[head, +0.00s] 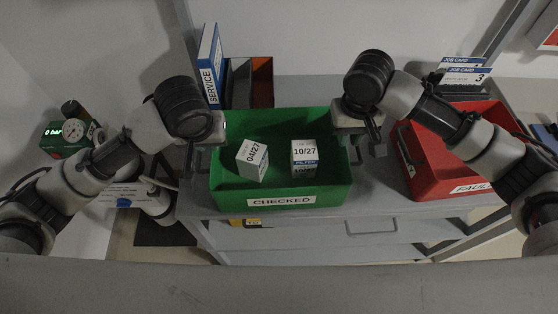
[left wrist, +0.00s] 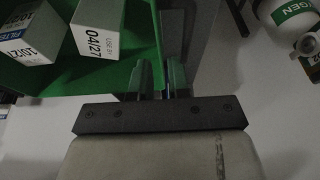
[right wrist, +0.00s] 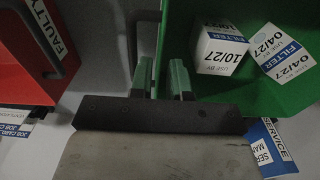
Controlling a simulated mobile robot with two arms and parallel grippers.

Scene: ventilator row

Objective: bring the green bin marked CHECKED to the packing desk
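The green bin (head: 230,195) labelled CHECKED is at the centre of the head view, over the front of a grey drawer unit. Two white filter boxes lie inside it, one marked 04/27 (head: 252,160) and one marked 10/27 (head: 304,158). My left gripper (left wrist: 162,80) is at the bin's left side wall, its fingers close together on either side of it. My right gripper (right wrist: 162,80) is on the right side wall in the same way. Both look shut on the bin. I cannot tell whether the bin's bottom touches the surface.
A red FAULTY bin (head: 440,180) stands just right of the green bin, with job cards (head: 465,72) behind it. A blue SERVICE binder (head: 209,65) and an open organiser (head: 262,80) stand behind. A gauge with a green body (head: 70,135) is at far left.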

